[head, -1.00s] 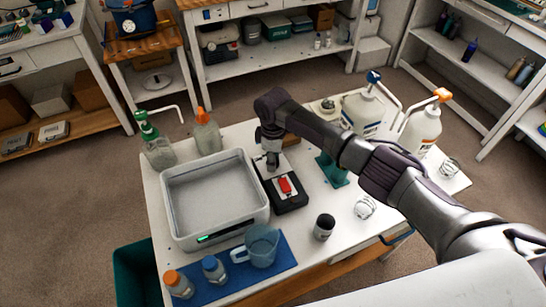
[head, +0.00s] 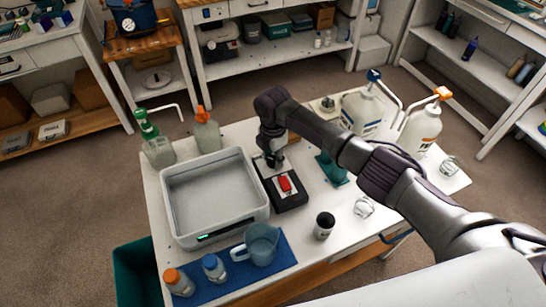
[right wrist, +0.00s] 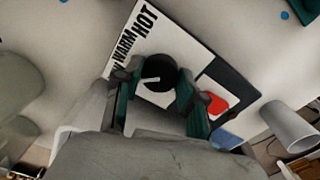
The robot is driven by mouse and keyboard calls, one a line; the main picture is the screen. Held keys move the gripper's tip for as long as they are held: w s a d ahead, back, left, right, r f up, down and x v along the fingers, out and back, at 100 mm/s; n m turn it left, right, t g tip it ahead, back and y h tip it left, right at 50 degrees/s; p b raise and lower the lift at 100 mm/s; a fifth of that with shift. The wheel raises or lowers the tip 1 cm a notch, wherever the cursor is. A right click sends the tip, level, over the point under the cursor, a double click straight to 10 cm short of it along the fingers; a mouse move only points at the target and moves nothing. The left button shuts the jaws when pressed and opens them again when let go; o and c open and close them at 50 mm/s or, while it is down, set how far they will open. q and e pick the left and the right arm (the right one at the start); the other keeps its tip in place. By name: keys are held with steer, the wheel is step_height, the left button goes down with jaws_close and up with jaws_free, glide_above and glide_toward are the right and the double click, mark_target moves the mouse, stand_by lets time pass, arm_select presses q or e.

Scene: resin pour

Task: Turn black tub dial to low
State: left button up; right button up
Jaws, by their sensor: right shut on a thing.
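The black dial (right wrist: 158,72) is a round knob with a white pointer line, on the white label plate (right wrist: 172,30) of a dark control box. The plate reads HOT and WARM; a further label is mostly hidden by my finger. The pointer aims left, toward the lower end of the labels. My right gripper (right wrist: 155,82) is shut on the dial, one green-padded finger on each side. In the head view my right gripper (head: 273,160) comes down onto the back end of the control box (head: 291,203) and hides the dial. My left gripper is out of view.
A red rocker switch (head: 285,184) sits on the box, close to my finger. A white tub (head: 214,233) stands left of the box. A dark cup (head: 324,226), a green stand (head: 333,170) and a jug (head: 263,244) on a blue mat (head: 232,279) are nearby.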

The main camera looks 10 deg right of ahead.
mark_target(273, 159)
steer(key=shift+n, duration=0.8)
steer(key=o, duration=1.2)
steer(key=shift+c, duration=0.2)
step_height(273, 159, up, 12)
